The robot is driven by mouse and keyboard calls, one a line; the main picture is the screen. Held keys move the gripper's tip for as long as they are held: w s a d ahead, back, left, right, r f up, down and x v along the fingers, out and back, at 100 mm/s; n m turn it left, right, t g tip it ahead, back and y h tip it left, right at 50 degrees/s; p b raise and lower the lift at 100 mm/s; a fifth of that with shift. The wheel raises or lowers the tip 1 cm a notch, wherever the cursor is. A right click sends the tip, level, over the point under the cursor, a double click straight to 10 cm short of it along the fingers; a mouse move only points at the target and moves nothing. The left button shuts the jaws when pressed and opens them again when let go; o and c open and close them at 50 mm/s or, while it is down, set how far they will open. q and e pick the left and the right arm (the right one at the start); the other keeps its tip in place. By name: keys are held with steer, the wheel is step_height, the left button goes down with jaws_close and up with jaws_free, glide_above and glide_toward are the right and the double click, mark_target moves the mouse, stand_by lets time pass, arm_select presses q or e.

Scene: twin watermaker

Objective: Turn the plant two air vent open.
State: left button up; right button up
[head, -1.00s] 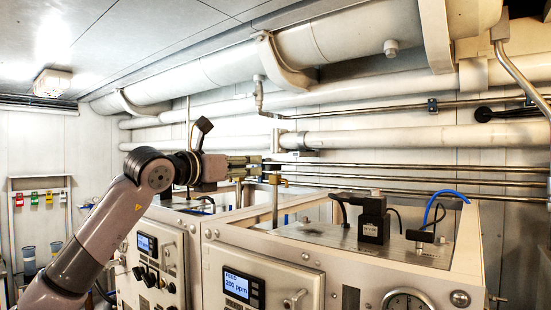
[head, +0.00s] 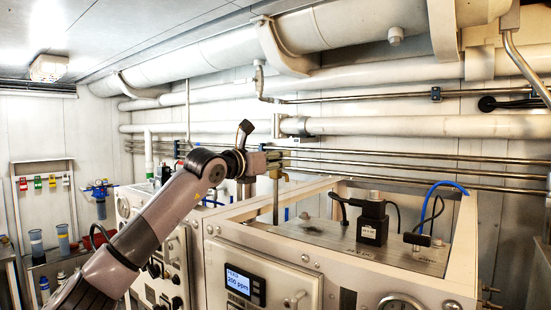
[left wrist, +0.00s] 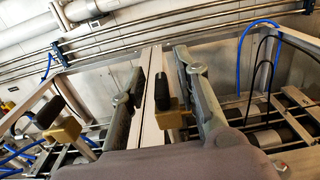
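A brass valve body (head: 279,175) stands on a thin upright pipe at the back of the nearer cabinet in the head view. My left gripper (head: 272,160) is at its top. In the left wrist view my left gripper (left wrist: 160,70) is open, its two grey fingers apart. A black handle (left wrist: 162,90) on a brass body (left wrist: 172,118) shows between the fingers, with a gap on each side. A second brass valve (left wrist: 65,130) with a black handle shows to the left. I cannot tell which is the plant two air vent. My right gripper is not in view.
The nearer white cabinet (head: 215,265) has an open frame top, a display and a black block (head: 372,222). A similar cabinet stands behind it at left. Steel pipes (head: 400,165) run along the wall behind the valve. Blue hoses (left wrist: 258,30) show in the wrist view.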

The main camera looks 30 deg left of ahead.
arm_select(q)
jaws_close()
stand_by(0.4)
